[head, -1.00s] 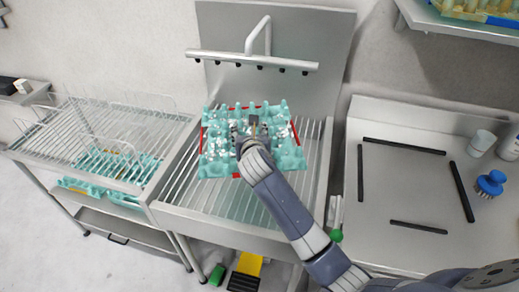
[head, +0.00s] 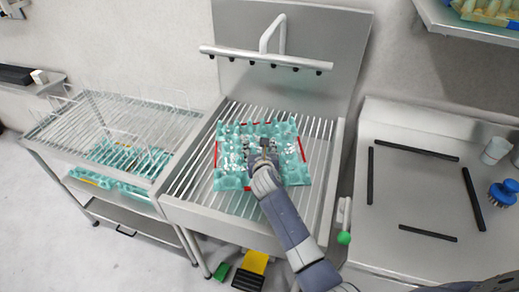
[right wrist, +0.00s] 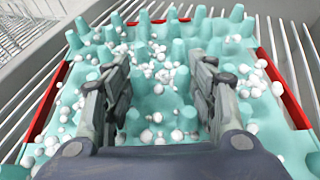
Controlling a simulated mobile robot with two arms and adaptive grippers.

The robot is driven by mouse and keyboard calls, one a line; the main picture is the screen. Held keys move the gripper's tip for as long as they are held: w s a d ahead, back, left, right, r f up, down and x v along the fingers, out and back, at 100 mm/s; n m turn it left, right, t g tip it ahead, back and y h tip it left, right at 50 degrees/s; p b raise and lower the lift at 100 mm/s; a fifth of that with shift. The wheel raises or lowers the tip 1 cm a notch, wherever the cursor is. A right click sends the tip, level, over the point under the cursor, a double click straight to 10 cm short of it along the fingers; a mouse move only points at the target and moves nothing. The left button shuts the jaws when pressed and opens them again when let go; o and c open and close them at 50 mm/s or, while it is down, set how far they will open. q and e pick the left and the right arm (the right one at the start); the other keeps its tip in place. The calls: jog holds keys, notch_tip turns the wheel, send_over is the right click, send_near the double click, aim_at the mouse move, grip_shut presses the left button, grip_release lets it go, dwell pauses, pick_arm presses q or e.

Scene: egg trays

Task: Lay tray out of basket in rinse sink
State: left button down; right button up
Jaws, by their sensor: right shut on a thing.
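The teal egg tray (head: 297,174), with red strips along its edges and white bits scattered over it, lies roughly flat over the bars of the rinse sink (head: 215,217). My right gripper (head: 262,150) is over the tray's middle, pointing down. In the right wrist view the gripper's fingers (right wrist: 163,85) straddle a raised part of the tray (right wrist: 272,118), and they are shut on it. I cannot tell whether the tray's underside touches the bars. My left gripper is not in view.
A spray bar (head: 266,60) with nozzles crosses above the sink's back. A wire rack (head: 100,125) stands at left, with teal trays (head: 130,155) below it. The right counter (head: 400,190) holds black strips and a blue brush (head: 503,192).

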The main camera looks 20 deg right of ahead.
jog(key=o, duration=1.1)
jog(key=shift+o, duration=0.2)
jog(key=v, duration=1.2)
